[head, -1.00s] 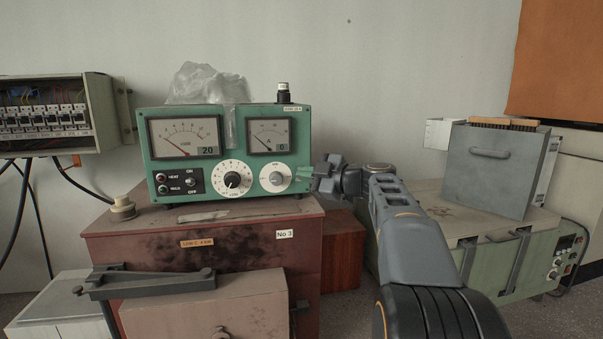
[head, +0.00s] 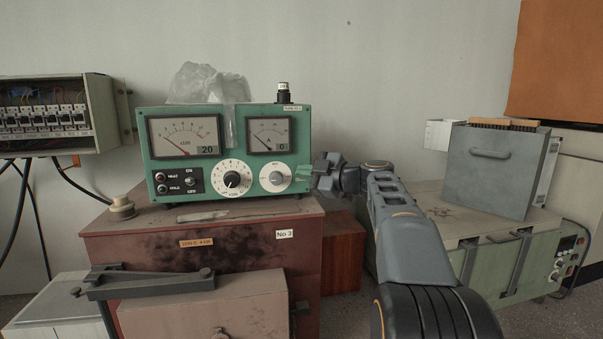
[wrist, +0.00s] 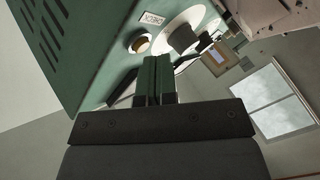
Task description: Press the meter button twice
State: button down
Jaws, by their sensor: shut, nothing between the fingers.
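The meter (head: 224,185) is a green box with two gauges, dials and switches, standing on a reddish-brown cabinet. In the wrist view its front panel (wrist: 125,85) shows a round tan button (wrist: 139,43) with a pale rim, beside a small label and a white dial. I cannot make out this button in the head view. My gripper (head: 308,171) is at the right edge of the meter's front. Its two fingers are together and empty, and in the wrist view the fingertips (wrist: 155,62) are close to the button. Whether they touch the panel is unclear.
The brown cabinet (head: 250,258) bears the meter and a small beige knob-like part (head: 122,208). A plastic bag (head: 205,85) lies on top of the meter. A breaker box (head: 45,115) is at left. A grey case (head: 500,165) stands on a pale green unit at right.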

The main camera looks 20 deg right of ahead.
jog(key=shift+w, duration=0.35)
dwell(0.3)
jog(key=shift+s+f+b, duration=0.1)
jog(key=shift+s+b, duration=0.05)
jog(key=shift+b, duration=0.35)
jog(key=shift+s+f+b, duration=0.1)
jog(key=shift+s+b, duration=0.35)
jog(key=shift+b, duration=0.3)
jog(key=shift+s+a, duration=0.1)
jog(key=shift+s, duration=0.1)
jog(key=shift+s+a+b, duration=0.1)
jog(key=shift+s+b, duration=0.6)
jog(key=shift+b, duration=0.45)
jog(key=shift+s+a+b, duration=0.2)
jog(key=shift+s+b, duration=0.55)
jog(key=shift+s, duration=0.15)
jog(key=shift+s+a+b, duration=0.2)
jog(key=shift+s+b, duration=0.55)
jog(key=shift+s, duration=0.15)
